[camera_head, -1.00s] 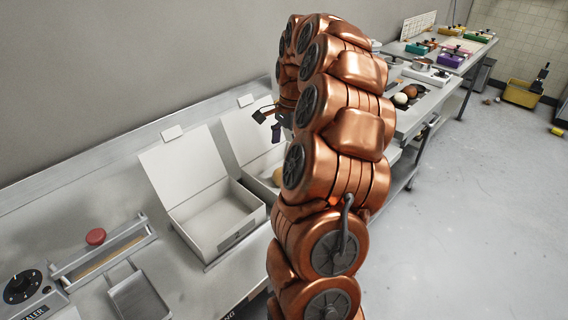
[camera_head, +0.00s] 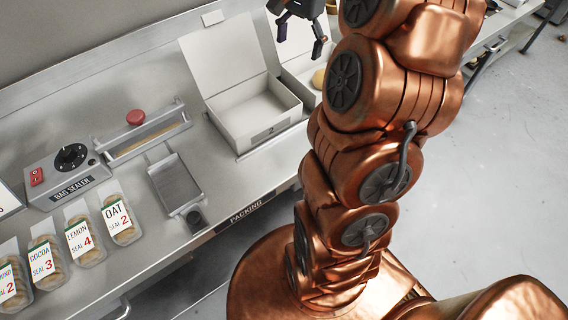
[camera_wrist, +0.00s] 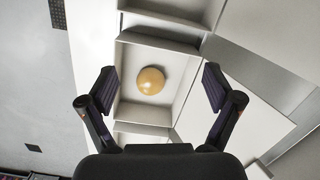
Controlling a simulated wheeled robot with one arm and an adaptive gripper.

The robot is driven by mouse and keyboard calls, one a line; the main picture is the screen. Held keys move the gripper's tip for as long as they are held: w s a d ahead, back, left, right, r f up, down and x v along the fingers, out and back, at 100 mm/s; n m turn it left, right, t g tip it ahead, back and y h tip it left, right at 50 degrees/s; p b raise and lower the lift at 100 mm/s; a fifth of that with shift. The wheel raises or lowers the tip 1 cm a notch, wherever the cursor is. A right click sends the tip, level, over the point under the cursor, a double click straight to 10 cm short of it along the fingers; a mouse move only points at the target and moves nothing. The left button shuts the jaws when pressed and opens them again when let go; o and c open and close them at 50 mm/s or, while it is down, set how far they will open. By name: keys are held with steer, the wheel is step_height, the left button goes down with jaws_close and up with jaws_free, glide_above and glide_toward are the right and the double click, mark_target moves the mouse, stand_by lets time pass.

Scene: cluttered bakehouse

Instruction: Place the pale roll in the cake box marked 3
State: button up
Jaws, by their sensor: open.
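A pale golden, round roll (camera_wrist: 151,80) lies on the floor of an open white cake box (camera_wrist: 128,60) in the wrist view. In the head view the roll (camera_head: 318,77) shows in the farther box (camera_head: 301,68), partly hidden by my arm; that box's mark is hidden. My gripper (camera_head: 300,42) is open and empty above this box, apart from the roll. Its fingers (camera_wrist: 158,88) stand on either side of the roll in the wrist view. A nearer open cake box (camera_head: 262,142) looks empty; its front label is too small to read surely.
The boxes stand on a steel packing bench (camera_head: 225,165). Their raised lids, such as the nearer lid (camera_head: 222,55), stand behind them. To the left are a bag sealer (camera_head: 70,172), a red knob (camera_head: 135,117), a metal tray (camera_head: 175,183) and several labelled packs (camera_head: 120,220).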

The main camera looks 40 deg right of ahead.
steer(key=s+a+n, duration=0.4)
steer(key=a+n, duration=0.1)
steer(key=a, duration=0.6)
steer(key=s+a+f+n+g, duration=0.1)
steer(key=s+a+f+n, duration=0.2)
steer(key=s, duration=0.7)
steer(key=s+a+f+n+h, duration=0.1)
steer(key=s+a+f+n, duration=0.3)
steer(key=s+a+n, duration=0.3)
steer(key=s+a, duration=0.2)
steer(key=shift+s+g, duration=0.4)
steer(key=shift+d, duration=0.1)
